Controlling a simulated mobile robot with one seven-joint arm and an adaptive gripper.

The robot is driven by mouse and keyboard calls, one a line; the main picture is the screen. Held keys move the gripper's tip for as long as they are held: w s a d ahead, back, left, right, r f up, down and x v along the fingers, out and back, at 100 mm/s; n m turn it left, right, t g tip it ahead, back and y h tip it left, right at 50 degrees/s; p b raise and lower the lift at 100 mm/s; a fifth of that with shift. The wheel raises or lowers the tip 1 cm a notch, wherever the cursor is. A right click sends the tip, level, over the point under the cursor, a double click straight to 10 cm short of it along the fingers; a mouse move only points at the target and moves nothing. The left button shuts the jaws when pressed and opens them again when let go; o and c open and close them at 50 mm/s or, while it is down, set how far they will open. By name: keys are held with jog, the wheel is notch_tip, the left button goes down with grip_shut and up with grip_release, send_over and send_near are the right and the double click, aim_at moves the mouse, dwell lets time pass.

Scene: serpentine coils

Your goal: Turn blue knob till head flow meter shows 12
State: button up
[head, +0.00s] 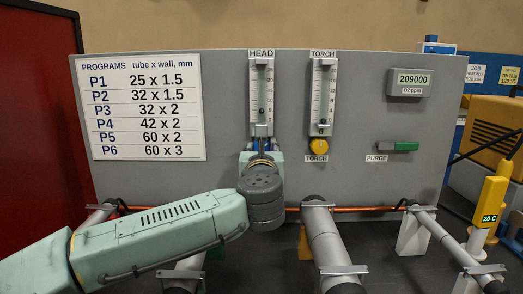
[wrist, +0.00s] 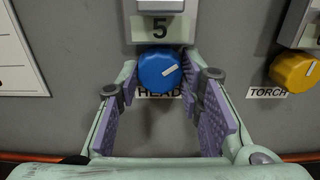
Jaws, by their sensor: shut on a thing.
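The blue knob (wrist: 158,70) sits on the grey panel under the HEAD flow meter, above a partly hidden HEAD label. Its white mark points right and slightly up. My gripper (wrist: 160,78) has its purple pads on either side of the knob and is shut on it. The HEAD flow meter (head: 261,88) is a clear upright tube with a scale.
The TORCH flow meter (head: 323,92) and its yellow knob (head: 319,146) stand to the right. A display (head: 409,83) reads 209000 O2 ppm, above a green PURGE switch (head: 400,146). A programs chart (head: 140,107) is at left. Pipes on supports run below the panel.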

jog(key=shift+c, duration=0.7)
jog(key=m+p, duration=0.2)
jog(key=m, duration=0.2)
jog(key=shift+a+m, duration=0.1)
jog(key=shift+m, duration=0.2)
jog(key=o, duration=1.1)
jog(key=shift+o, duration=0.2)
jog(key=s, duration=1.2)
